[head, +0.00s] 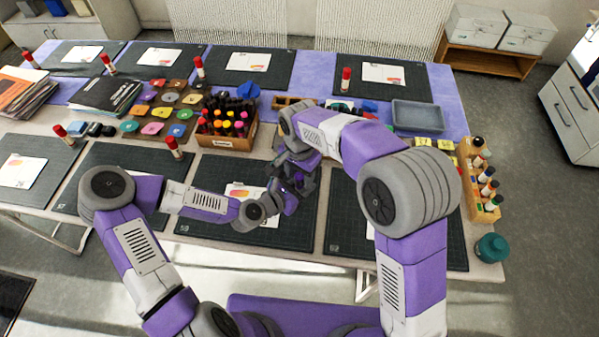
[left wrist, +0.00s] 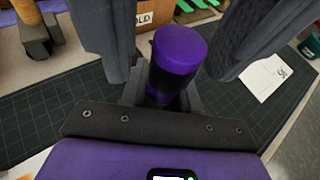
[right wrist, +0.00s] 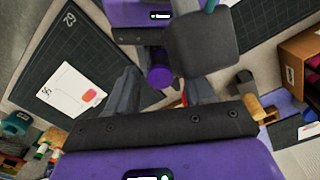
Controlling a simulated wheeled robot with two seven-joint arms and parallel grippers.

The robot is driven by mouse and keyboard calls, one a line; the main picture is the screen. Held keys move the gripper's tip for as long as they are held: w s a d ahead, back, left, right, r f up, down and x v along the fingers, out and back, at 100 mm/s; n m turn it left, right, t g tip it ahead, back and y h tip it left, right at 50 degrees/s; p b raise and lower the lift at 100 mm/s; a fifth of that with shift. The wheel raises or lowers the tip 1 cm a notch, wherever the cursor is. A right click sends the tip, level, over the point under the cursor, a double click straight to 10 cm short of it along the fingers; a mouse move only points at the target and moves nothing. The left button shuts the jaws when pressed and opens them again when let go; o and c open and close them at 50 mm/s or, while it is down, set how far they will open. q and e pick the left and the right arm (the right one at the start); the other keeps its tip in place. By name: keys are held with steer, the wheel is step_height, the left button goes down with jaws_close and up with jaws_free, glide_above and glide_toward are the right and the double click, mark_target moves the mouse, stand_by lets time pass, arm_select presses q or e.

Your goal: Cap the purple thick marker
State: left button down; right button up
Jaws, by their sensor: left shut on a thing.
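The purple thick marker (left wrist: 178,62) stands out of my left gripper (left wrist: 170,85) in the left wrist view, with a bright purple flat end and a darker part below. I cannot tell whether that end is a separate cap. My left gripper is shut on it. My right gripper (right wrist: 162,82) is open, its fingers spread on both sides of the marker's purple end (right wrist: 158,77) in the right wrist view, without clearly touching it. In the head view the two grippers meet over the front middle mat, and the right gripper (head: 289,182) hides the marker.
A wooden box (head: 227,138) of coloured markers stands mid-table. A grey tray (head: 418,117) and a wooden bottle rack (head: 478,185) are at right. Glue sticks with red caps stand near several dark mats (head: 120,190). A teal jar (head: 491,247) sits at the front right corner.

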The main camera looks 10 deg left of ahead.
steer(key=shift+r, duration=0.15)
step_height(320, 180, up, 12)
steer(key=shift+f, duration=0.1)
stand_by(0.5)
arm_select(q)
steer(key=shift+r, duration=0.15)
